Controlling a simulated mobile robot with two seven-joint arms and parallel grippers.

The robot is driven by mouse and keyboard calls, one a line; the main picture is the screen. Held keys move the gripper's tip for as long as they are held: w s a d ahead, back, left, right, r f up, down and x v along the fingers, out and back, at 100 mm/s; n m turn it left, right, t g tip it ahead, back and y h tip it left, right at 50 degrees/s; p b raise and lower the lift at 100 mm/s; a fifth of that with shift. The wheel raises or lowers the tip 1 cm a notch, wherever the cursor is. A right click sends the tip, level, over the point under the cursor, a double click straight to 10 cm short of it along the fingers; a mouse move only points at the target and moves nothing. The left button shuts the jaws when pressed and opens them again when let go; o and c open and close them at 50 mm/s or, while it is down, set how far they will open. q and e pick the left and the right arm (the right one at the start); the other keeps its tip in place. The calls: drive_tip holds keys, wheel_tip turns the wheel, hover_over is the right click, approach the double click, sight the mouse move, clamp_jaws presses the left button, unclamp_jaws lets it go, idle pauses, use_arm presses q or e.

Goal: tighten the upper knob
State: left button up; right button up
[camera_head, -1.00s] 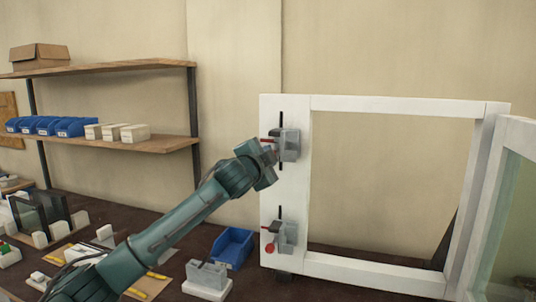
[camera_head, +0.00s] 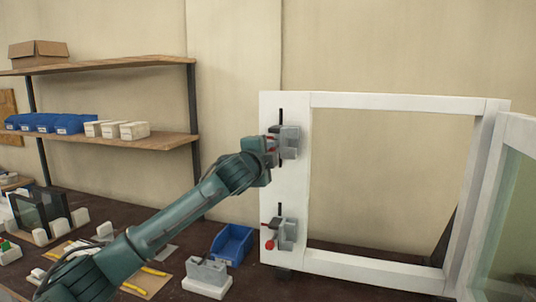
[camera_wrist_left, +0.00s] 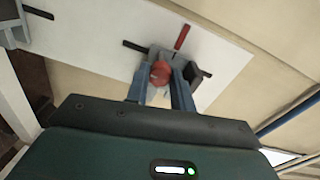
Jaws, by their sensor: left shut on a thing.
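The upper clamp (camera_head: 289,141) is a grey block on the left upright of the white frame (camera_head: 284,186). Its red upper knob (camera_wrist_left: 159,73) sits between the two blue-grey fingers of my left gripper (camera_wrist_left: 160,82) in the left wrist view. The left gripper (camera_head: 270,158) is shut on the knob; in the head view its arm hides most of the knob. The lower clamp (camera_head: 286,233), with its red knob (camera_head: 269,244), is below on the same upright. My right gripper is in neither view.
A blue bin (camera_head: 232,244) and a grey block on a white base (camera_head: 207,275) stand on the dark bench left of the frame. A glass panel (camera_head: 512,225) stands at the right. Shelves (camera_head: 120,143) with blue boxes are at the back left.

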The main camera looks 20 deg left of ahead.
use_arm(q)
drive_tip(key=o, duration=1)
drive_tip(key=shift+s, duration=0.1)
drive_tip(key=s+b, duration=0.3)
drive_tip(key=s, duration=1)
drive_tip(key=shift+a+r, duration=0.2)
drive_tip(key=shift+a, duration=0.15)
drive_tip(key=shift+f, duration=0.1)
